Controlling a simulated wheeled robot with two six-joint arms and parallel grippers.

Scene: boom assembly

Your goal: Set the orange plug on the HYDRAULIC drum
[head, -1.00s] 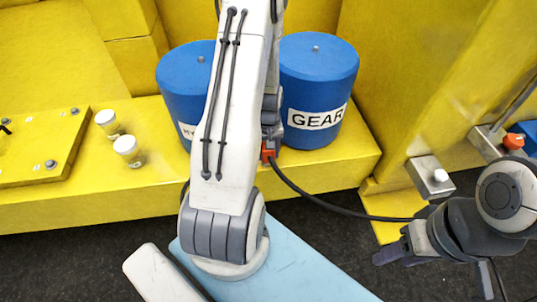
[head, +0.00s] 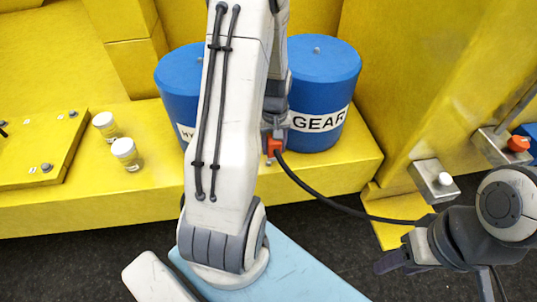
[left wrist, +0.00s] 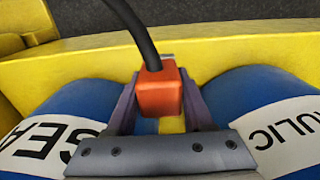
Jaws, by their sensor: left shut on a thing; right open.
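The orange plug (head: 274,147), on a black cable, is held in my left gripper (head: 272,135), between the two blue drums. In the left wrist view the plug (left wrist: 159,94) sits between the two fingers (left wrist: 160,105), with yellow surface below. The HYDRAULIC drum (head: 176,82) stands left in the head view, its label partly hidden by my left arm; it is on the right in the left wrist view (left wrist: 250,95). The GEAR drum (head: 325,75) is on the other side (left wrist: 75,100). My right gripper (head: 392,258) is open and empty at the lower right.
The drums stand on a yellow ledge (head: 90,207) before yellow walls. Two small jars (head: 125,153) with white lids stand on the ledge's left, beside a bolted plate (head: 40,160). The cable (head: 330,203) runs right toward my right arm. Metal boxes with a white knob (head: 445,179) and an orange knob (head: 518,144) are at right.

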